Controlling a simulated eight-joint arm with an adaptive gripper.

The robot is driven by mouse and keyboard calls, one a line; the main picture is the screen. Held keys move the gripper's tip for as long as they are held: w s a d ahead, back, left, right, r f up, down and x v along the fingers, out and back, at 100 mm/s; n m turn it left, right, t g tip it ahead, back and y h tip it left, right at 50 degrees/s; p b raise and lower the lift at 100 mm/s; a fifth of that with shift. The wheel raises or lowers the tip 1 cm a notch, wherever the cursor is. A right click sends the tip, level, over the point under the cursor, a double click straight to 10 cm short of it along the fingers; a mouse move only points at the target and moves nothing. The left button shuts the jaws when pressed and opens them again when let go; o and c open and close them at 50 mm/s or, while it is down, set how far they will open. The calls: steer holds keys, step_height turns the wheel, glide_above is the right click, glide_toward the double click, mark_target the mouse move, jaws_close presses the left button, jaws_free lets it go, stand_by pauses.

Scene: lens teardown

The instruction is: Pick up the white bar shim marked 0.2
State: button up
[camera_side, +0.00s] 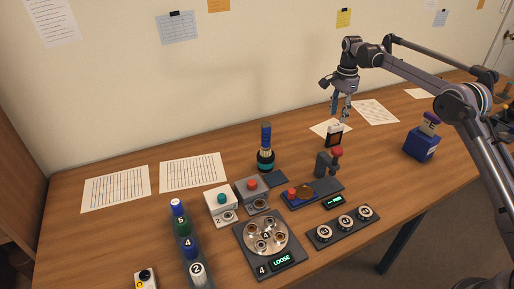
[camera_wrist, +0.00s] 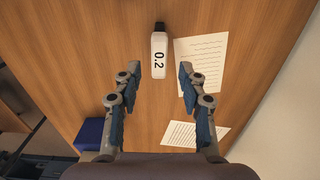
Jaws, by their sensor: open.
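The white bar shim (camera_wrist: 159,58) marked 0.2 has a black end and shows in the wrist view between and slightly beyond my fingertips. My gripper (camera_wrist: 158,72) is open, with one blue-padded finger on each side of the shim and visible gaps between. Whether the fingers are level with the shim is hard to tell.
A paper sheet (camera_wrist: 202,60) lies beside the shim. A blue box (camera_side: 420,145) stands to the right in the side view. A red-topped grey lever stand (camera_side: 327,163) is close in front of the shim. Several bottles, switch boxes and a round fixture (camera_side: 266,237) fill the front.

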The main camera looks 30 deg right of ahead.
mark_target(334, 136)
step_height(334, 136, down, 11)
steer(key=shift+d+r, duration=0.1)
steer(key=shift+r, duration=0.1)
jaws_close()
stand_by(0.4)
